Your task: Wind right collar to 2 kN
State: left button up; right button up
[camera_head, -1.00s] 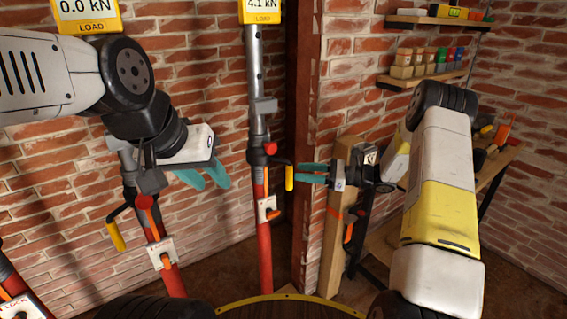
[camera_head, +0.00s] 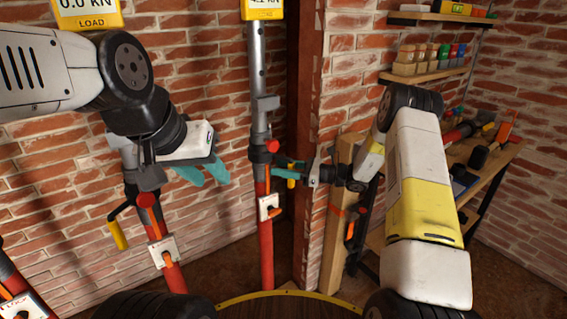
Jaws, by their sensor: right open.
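The right prop (camera_head: 265,243) stands against the brick wall, with a red lower tube and a grey upper tube. Its load display (camera_head: 264,8) is cut by the top edge and seems to read 4.2 kN. Its collar (camera_head: 261,152) has a red knob and a crank with a yellow handle (camera_head: 291,183). My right gripper (camera_head: 288,172) is open, its teal fingers at the crank handle and partly covering it; contact is unclear. My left gripper (camera_head: 207,174) appears open and empty, in front of the middle prop's collar.
The middle prop (camera_head: 171,277) has a yellow crank handle and a display reading 0.0 kN (camera_head: 88,14). Another prop (camera_head: 13,285) is at the lower left. A wooden post (camera_head: 335,250) stands by the wall corner. A workbench (camera_head: 490,165) and shelves (camera_head: 430,76) are at right.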

jog(key=shift+c, duration=0.4)
grip_shut()
dwell(0.9)
